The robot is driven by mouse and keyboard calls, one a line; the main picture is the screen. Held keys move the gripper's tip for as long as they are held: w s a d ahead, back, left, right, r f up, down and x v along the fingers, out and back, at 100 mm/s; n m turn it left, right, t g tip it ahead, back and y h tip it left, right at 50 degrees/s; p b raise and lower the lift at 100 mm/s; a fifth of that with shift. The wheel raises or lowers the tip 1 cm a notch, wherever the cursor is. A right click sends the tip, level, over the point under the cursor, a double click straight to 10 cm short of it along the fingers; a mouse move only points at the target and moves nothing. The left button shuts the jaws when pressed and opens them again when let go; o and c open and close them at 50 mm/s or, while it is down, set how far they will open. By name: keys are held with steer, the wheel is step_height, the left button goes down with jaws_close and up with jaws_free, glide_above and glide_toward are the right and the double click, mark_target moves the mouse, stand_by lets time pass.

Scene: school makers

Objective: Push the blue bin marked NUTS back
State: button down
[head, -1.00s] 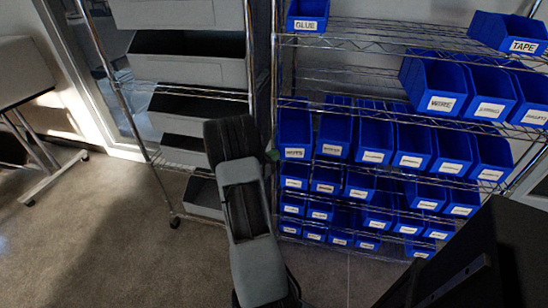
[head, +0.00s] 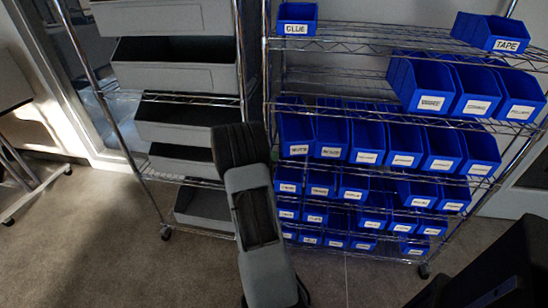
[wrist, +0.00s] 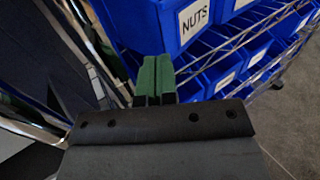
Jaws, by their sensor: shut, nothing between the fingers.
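The blue bin marked NUTS (wrist: 150,22) is at the top of the wrist view, with its white label readable. In the head view it looks to be the leftmost bin (head: 296,130) of the wide middle row, though that label is blurred. My gripper (wrist: 156,62) shows as two green fingers pressed together, with nothing between them. Its tips appear just below the bin's lower front edge in the wrist view; I cannot tell whether they touch it. In the head view my arm hides the gripper.
Blue bins fill the wire rack (head: 345,43), including the GLUE bin (head: 297,14) and TAPE bin (head: 490,28) on top. A rack of grey bins (head: 175,65) stands at the left, close to my arm. Open floor (head: 90,235) lies at the lower left.

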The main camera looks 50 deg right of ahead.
steer(key=w+a+p, duration=0.1)
steer(key=a, duration=1)
steer(key=shift+w+a, duration=0.15)
steer(key=shift+a, duration=0.25)
steer(key=shift+f, duration=0.1)
steer(key=s+a+f+m+g+y, duration=0.2)
steer(key=s+f+m+g+y, duration=0.1)
steer(key=s+f+m+y, duration=0.15)
steer(key=s+a+r+m+g+y+p, duration=0.1)
steer(key=s+a+r+m+y+p, duration=0.3)
steer(key=a+m+y, duration=0.15)
steer(key=a+r+m+t+y+p, duration=0.3)
steer(key=a+r+p, duration=0.4)
steer(key=a+r, duration=0.4)
steer(key=a+r+m+t+y+p, duration=0.4)
steer(key=a+r, duration=0.7)
steer(key=r, duration=0.6)
steer(key=t+y+p, duration=0.1)
steer(key=t+p, duration=0.1)
steer(key=p, duration=0.1)
steer(key=shift+s+a+p, duration=0.15)
steer(key=shift+a+p, duration=0.2)
steer(key=shift+p, duration=0.05)
